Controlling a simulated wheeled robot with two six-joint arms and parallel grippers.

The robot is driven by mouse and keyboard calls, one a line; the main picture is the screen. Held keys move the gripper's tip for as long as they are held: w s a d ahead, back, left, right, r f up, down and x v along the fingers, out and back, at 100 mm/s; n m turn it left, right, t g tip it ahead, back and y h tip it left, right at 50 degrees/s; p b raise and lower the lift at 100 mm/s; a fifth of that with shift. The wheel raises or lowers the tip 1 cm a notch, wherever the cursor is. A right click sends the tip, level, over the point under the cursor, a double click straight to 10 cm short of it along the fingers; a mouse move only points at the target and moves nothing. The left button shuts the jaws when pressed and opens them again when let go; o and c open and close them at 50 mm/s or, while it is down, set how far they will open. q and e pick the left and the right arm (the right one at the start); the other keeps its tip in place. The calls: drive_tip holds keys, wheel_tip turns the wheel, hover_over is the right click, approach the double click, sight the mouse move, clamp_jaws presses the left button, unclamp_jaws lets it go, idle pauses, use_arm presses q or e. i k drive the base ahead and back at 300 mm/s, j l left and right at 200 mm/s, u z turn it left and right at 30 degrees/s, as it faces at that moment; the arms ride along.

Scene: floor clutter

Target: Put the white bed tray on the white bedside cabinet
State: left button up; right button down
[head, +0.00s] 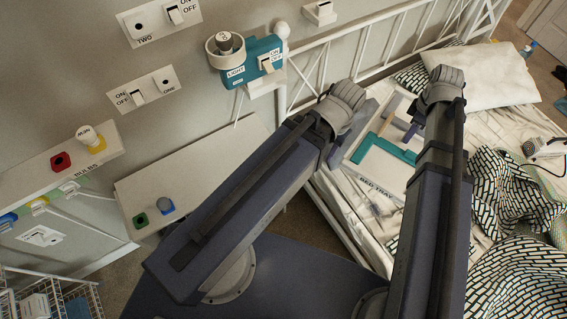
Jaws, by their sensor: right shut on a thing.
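The white bed tray (377,188), labelled BED TRAY, lies over the bed, with a teal U-shaped piece on it. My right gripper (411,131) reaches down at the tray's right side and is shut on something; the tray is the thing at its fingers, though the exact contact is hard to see. The white bedside cabinet (190,170) stands left of the bed, partly behind my left arm.
The bed (480,125) has a white pillow (485,72) and a patterned blanket (505,190). A teal light box (247,65) and switches are on the wall above the cabinet. A BULBS shelf (50,175) and wire basket (50,290) are at left. The cabinet's middle is bare.

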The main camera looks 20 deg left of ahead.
sight(221, 159)
drive_tip(key=k+l+u, duration=0.25)
drive_tip(key=u, duration=0.15)
drive_tip(key=k+l+u, duration=0.1)
drive_tip(key=k+u, duration=0.55)
drive_tip(key=u, duration=0.2)
drive_tip(key=k+u, duration=0.45)
drive_tip(key=i+j, duration=0.05)
drive_tip(key=i, duration=0.05)
